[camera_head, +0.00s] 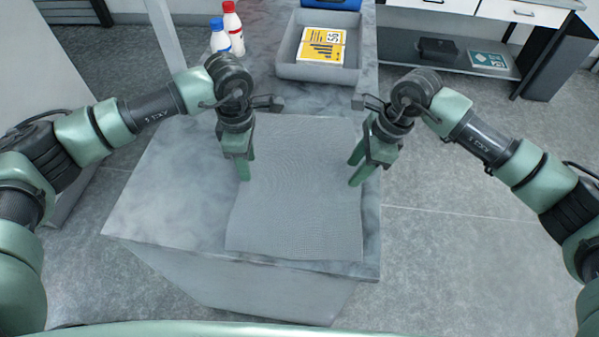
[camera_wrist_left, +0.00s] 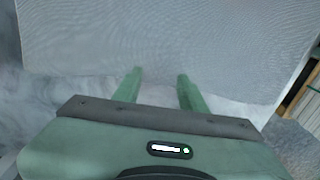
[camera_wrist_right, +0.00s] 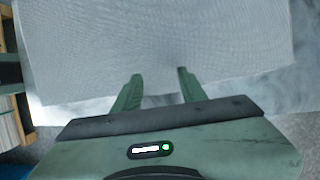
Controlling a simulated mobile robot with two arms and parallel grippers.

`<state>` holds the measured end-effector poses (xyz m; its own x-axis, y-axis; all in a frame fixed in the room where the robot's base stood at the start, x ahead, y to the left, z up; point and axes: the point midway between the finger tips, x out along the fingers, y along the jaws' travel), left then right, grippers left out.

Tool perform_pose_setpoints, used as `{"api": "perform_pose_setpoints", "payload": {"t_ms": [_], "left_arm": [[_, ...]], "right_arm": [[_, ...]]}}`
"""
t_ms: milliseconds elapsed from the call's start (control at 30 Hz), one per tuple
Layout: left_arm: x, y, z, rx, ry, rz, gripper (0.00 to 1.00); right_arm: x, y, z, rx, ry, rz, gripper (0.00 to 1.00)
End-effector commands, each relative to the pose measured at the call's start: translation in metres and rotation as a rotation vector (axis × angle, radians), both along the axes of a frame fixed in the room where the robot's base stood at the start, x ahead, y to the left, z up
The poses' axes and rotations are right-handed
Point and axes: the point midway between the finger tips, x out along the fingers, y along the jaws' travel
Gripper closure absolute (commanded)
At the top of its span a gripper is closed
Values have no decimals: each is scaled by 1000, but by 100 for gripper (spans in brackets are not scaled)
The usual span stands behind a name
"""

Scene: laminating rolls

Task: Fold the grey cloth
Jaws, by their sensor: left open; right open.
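The grey cloth (camera_head: 295,215) lies spread out flat on the marbled grey table, its near edge close to the table's front edge. My left gripper (camera_head: 245,178) is open and empty at the cloth's left side. In the left wrist view, its two fingertips (camera_wrist_left: 160,75) point at the cloth (camera_wrist_left: 165,35), near one edge. My right gripper (camera_head: 355,172) is open and empty at the cloth's right side. In the right wrist view, its fingertips (camera_wrist_right: 160,75) are over the cloth (camera_wrist_right: 160,40), near an edge. I cannot tell whether either gripper touches the cloth.
A grey tray (camera_head: 290,66) with a yellow box (camera_head: 322,47) stands behind the cloth. The table top (camera_head: 165,205) left of the cloth is bare. A desk with a shelf (camera_head: 455,60) is at the back right.

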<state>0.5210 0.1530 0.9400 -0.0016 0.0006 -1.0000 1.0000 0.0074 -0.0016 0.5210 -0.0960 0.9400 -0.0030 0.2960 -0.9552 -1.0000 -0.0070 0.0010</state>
Motion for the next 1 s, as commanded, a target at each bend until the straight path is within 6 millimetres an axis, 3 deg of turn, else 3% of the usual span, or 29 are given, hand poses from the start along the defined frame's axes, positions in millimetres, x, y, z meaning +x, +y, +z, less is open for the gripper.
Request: {"api": "perform_pose_setpoints", "payload": {"t_ms": [867,1000], "left_arm": [[0,0,-10,0,0,0,58],[0,0,-10,0,0,0,76]], "right_arm": [[-1,0,-9,-1,1,0,58],[-1,0,-10,-2,2,1,76]]}}
